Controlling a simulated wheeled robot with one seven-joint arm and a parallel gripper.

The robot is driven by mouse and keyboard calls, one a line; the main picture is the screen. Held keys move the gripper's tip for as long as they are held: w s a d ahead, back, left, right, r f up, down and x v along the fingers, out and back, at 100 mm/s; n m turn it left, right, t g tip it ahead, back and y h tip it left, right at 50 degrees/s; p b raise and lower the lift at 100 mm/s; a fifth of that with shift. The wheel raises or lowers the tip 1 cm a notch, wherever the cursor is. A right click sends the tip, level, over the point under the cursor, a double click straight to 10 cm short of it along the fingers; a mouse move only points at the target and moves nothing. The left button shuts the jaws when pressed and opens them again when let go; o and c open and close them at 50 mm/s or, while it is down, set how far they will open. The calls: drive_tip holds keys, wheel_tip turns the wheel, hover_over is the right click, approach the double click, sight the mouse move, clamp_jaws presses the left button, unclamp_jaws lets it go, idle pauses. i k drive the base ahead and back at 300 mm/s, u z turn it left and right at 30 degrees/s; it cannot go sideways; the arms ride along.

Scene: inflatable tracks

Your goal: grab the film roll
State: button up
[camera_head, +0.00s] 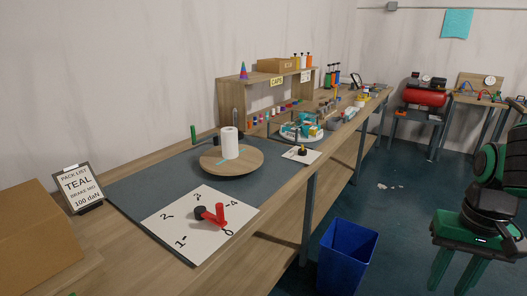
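The film roll (229,142) appears to be the white cylinder standing upright on a round wooden disc (248,167). The disc lies on the dark mat of the long bench. My gripper (456,270) is at the lower right, over the floor, well to the right of the bench and far from the roll. Its two green fingers point down with a gap between them, and nothing shows between them. Part of the fingertips may be cut off by the frame's edge.
A white numbered sheet (184,226) with a red-handled tool (214,213) lies in front of the disc. A thin green post (193,134) stands behind it. A pack-list sign (78,187) and cardboard box (38,235) are left. A blue bin (346,255) stands on the floor.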

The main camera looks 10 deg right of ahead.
sight(229, 135)
drive_tip(key=z, duration=0.35)
drive_tip(key=k, duration=0.8)
drive_tip(key=z, duration=0.7)
drive_tip(key=i, duration=1)
drive_tip(key=u, duration=0.4)
drive_tip(key=i, duration=1.1)
drive_tip(key=u, duration=0.6)
